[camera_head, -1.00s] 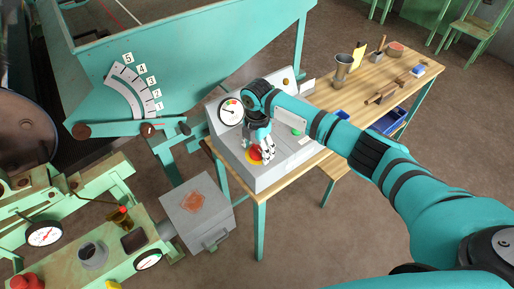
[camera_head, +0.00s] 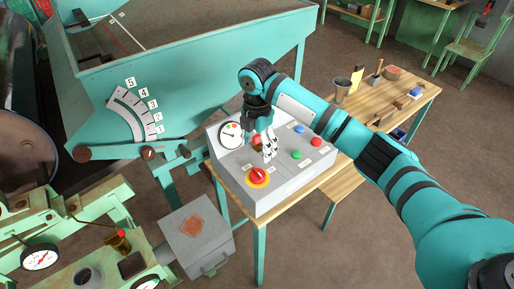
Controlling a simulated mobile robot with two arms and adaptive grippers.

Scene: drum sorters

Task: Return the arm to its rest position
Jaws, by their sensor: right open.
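My right arm (camera_head: 340,128) comes in from the right and bends down over the grey control box (camera_head: 240,187). My right gripper (camera_head: 268,148) is open and empty, pointing down above the top of the box. Its fingertips are behind the red knob on a yellow ring (camera_head: 258,176) and left of the green button (camera_head: 296,154). The gripper partly covers another red part of the panel. I cannot tell whether the fingertips touch the panel. My left gripper is not in view.
A teal machine with a numbered scale (camera_head: 132,112) is at left. A grey box (camera_head: 197,228) and green machinery with gauges (camera_head: 40,258) are at lower left. Floor shows at lower right.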

